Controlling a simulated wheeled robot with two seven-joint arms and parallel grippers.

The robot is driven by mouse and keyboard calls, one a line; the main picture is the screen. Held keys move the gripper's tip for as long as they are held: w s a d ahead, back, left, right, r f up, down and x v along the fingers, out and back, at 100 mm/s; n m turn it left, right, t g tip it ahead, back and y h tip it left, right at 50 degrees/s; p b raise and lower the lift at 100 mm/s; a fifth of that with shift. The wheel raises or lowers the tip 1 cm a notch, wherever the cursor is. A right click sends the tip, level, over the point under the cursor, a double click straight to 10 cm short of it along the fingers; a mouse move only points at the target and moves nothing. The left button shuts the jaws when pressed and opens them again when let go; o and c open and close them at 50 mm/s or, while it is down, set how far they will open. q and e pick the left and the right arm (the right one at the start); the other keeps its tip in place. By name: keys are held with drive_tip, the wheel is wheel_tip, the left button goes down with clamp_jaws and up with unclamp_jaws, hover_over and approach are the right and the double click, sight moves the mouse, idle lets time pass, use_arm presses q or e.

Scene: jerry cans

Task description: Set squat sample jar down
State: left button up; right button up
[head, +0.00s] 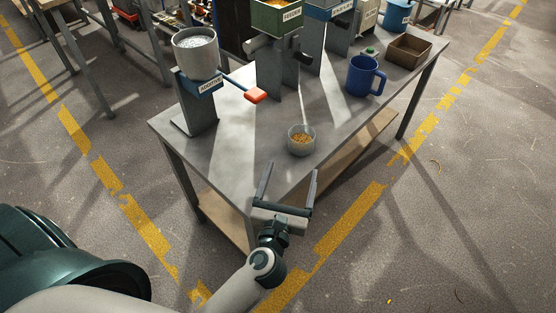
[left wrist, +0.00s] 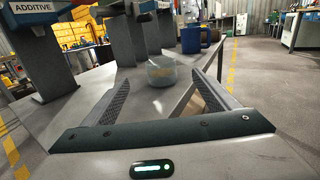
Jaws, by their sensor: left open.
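The squat sample jar (head: 301,140) is a short clear jar with yellow-brown grains in it. It stands upright on the grey table (head: 240,165), near its front right edge. My left gripper (head: 289,178) is open and empty, just short of the jar on the near side. In the left wrist view the jar (left wrist: 161,71) shows beyond and between the two spread fingers, apart from them. My right gripper is not in view.
The additive dispenser (head: 197,100) stands at the table's left, with an orange-tipped lever (head: 255,95) sticking out. A blue mug (head: 363,76) and a brown tray (head: 409,50) stand further back. Other labelled dispensers, one green (head: 282,17), line the back. The table around the jar is clear.

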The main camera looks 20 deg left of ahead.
use_arm(q)
drive_tip(key=s+d+f+m+g+h, duration=0.2)
drive_tip(key=s+d+f+m+h, duration=0.1)
drive_tip(key=f+m, duration=0.6)
drive_tip(key=s+d+f+m+g+h, duration=0.2)
drive_tip(key=f+m+h, duration=0.1)
drive_tip(key=f+m, duration=0.55)
drive_tip(key=s+d+f+m+g+h, duration=0.25)
drive_tip(key=f+m, duration=0.45)
drive_tip(key=m, duration=0.4)
drive_tip(key=s+a+f+m+g+y, duration=0.2)
drive_tip(key=s+a+f+m+g, duration=0.2)
drive_tip(key=s+f, duration=0.5)
drive_tip(key=s+a+f+m+g+y, duration=0.3)
drive_tip(key=s+a+f+m+g, duration=0.1)
drive_tip(key=s+a+f+m, duration=0.3)
drive_tip(key=s+a+f, duration=0.2)
drive_tip(key=s+f, duration=0.1)
drive_tip(key=f, duration=0.1)
drive_tip(key=shift+s+f+g, duration=0.2)
drive_tip(key=shift+s+g, duration=0.1)
drive_tip(key=shift+g, duration=0.05)
drive_tip(key=shift+m, duration=0.25)
